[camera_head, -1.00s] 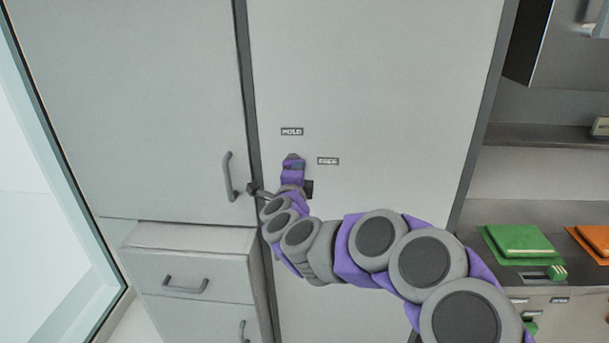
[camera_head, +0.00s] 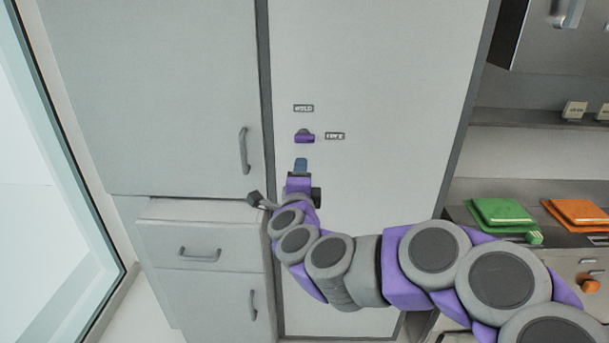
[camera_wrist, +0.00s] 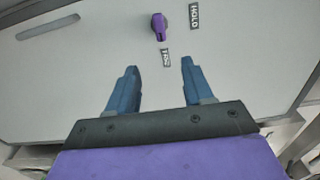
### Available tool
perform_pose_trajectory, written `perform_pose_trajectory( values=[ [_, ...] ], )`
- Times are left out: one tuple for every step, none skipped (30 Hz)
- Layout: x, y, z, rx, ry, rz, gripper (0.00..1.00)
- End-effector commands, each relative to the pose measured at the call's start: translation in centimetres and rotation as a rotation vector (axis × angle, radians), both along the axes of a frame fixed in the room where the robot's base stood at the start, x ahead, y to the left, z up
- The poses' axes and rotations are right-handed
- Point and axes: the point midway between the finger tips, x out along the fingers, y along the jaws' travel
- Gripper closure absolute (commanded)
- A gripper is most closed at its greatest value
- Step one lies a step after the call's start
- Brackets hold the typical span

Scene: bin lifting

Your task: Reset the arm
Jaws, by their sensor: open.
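My purple and grey arm reaches from the lower right toward the tall pale panel (camera_head: 385,60) in the head view. My gripper (camera_head: 301,163) is just below a small purple knob (camera_head: 304,137) on that panel, apart from it. In the wrist view my gripper (camera_wrist: 159,68) shows two blue fingers spread wide with nothing between them. The purple knob also shows in the wrist view (camera_wrist: 158,27), beyond the fingertips.
A cabinet door with a handle (camera_head: 244,150) and drawers (camera_head: 200,253) stand left of the panel. A glass pane (camera_head: 60,160) is at the far left. A counter at right holds a green item (camera_head: 500,213) and an orange item (camera_head: 577,212). A shelf (camera_head: 530,117) is above.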

Motion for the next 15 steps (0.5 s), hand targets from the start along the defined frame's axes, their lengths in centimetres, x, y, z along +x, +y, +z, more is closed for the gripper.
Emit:
perform_pose_trajectory(
  values=[
    [0.0, -0.4, 0.1, 0.003, 0.000, -0.003, 0.49],
    [0.0, -0.6, 0.1, 0.004, -0.001, -0.003, 0.49],
    [0.0, -0.8, 0.1, 0.005, -0.001, -0.004, 0.49],
    [0.0, -1.0, 0.1, 0.007, -0.001, -0.004, 0.49],
    [0.0, -1.1, 0.2, 0.009, -0.001, -0.004, 0.49],
    [0.0, -1.4, 0.2, 0.010, -0.001, -0.005, 0.49],
    [0.0, -1.5, 0.2, 0.011, -0.001, -0.005, 0.49],
    [0.0, -1.6, 0.2, 0.012, -0.001, -0.006, 0.49],
    [0.0, -1.6, 0.3, 0.010, -0.001, -0.003, 0.49],
    [-0.1, -1.4, 0.4, 0.006, -0.001, 0.003, 0.49],
    [-0.2, -1.2, 0.5, 0.000, -0.002, 0.013, 0.49],
    [-0.3, -0.6, 0.7, -0.015, -0.001, 0.036, 0.49],
    [-0.5, 0.0, 0.9, -0.029, 0.000, 0.060, 0.49],
    [-0.8, 0.6, 1.2, -0.047, 0.001, 0.088, 0.49],
    [-1.3, 1.5, 1.6, -0.074, 0.003, 0.133, 0.49]
  ],
)
